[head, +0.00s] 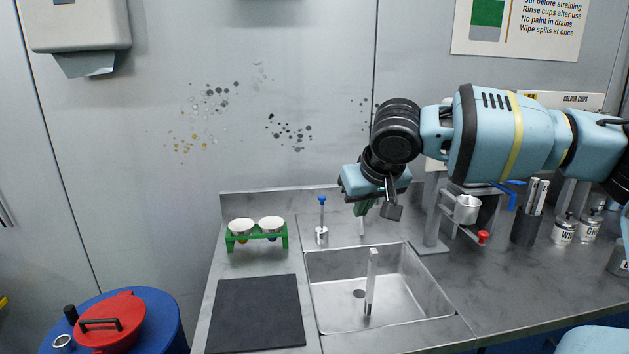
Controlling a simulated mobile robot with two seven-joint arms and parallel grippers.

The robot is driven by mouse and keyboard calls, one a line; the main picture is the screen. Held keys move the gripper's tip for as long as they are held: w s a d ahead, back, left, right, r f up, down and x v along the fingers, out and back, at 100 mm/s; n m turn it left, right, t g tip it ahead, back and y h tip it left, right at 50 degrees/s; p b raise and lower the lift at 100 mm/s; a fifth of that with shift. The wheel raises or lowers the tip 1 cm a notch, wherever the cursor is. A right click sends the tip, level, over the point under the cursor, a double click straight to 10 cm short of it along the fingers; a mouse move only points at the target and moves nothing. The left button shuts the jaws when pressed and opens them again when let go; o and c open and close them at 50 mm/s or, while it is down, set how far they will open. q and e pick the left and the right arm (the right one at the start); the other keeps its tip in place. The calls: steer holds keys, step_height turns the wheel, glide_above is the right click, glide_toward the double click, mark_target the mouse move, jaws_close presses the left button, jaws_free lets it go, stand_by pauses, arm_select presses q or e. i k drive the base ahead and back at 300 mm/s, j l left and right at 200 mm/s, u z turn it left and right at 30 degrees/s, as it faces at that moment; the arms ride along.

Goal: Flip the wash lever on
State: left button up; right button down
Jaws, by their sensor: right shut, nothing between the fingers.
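A thin upright lever with a blue knob (322,212) stands on a round metal base at the back left of the sink (432,297); it looks like the wash lever. My right gripper (391,211) hangs over the back of the sink, to the right of the lever and apart from it. It is shut and empty, pointing down. A green piece (363,208) shows just left of its fingers, partly hidden. My left gripper is out of view.
A green rack (256,239) with two white cups stands left of the lever. A dark mat (257,313) lies in front of it. A metal stand with a cup (466,209) and a red knob (483,237) is right of the sink.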

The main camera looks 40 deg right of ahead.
mark_target(321, 198)
steer(key=i+l, duration=0.3)
steer(key=i, duration=0.15)
steer(key=i+l, duration=0.3)
steer(key=i, duration=0.15)
